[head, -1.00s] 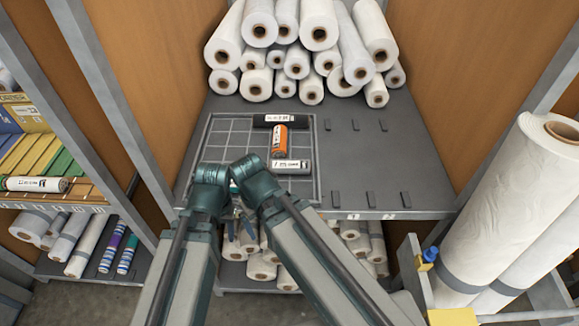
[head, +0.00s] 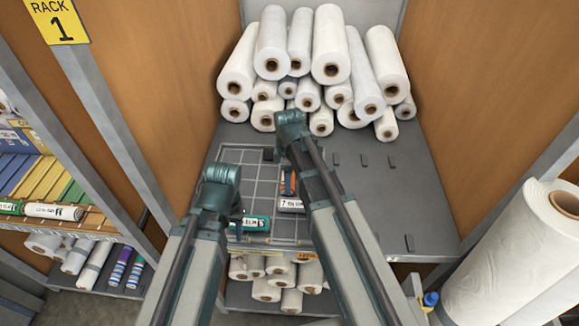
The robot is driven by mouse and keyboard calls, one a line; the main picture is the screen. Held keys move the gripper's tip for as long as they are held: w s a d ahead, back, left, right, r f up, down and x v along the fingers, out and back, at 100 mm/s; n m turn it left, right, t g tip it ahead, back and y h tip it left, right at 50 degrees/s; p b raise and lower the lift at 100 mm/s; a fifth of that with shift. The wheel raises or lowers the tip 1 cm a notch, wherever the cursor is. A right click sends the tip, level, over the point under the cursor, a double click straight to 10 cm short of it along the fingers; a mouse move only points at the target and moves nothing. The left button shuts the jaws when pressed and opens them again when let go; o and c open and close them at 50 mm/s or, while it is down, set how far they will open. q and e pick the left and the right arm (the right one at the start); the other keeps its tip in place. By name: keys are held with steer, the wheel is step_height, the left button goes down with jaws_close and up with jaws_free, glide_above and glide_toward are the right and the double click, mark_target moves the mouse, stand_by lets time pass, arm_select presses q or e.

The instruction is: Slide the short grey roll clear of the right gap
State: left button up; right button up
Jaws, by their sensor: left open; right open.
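A short grey roll with a white label (head: 291,205) lies on the gridded tray (head: 236,178), partly hidden by my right arm. A green roll with a white label (head: 250,223) lies just left of it. An orange roll (head: 288,183) lies behind the grey roll, mostly covered by my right arm. My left gripper (head: 238,218) is open at the left end of the green roll; its fingertips are hard to make out. My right gripper (head: 287,152) is open above the back of the tray, largely hidden by its own wrist. The right gap cannot be picked out clearly.
White rolls (head: 310,65) are stacked at the back of the grey shelf (head: 400,205). The shelf's right half is clear apart from small dark stops.

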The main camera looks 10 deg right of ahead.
mark_target(289, 200)
step_height(289, 200, down, 14)
steer(key=b, duration=1.4)
steer(key=shift+r, duration=0.1)
steer(key=c, duration=1.1)
steer(key=shift+w+a, duration=0.2)
steer(key=shift+a, duration=0.6)
steer(key=shift+w+a, duration=0.25)
steer(key=shift+a, duration=0.55)
steer(key=shift+w+a, duration=0.2)
steer(key=shift+a, duration=0.6)
steer(key=shift+c, duration=0.2)
steer(key=shift+a, duration=0.1)
steer(key=shift+w+a, duration=0.25)
steer(key=shift+a, duration=0.55)
steer(key=shift+w+a, duration=0.2)
steer(key=shift+a, duration=0.55)
steer(key=shift+w+a, duration=0.25)
steer(key=shift+a, duration=0.55)
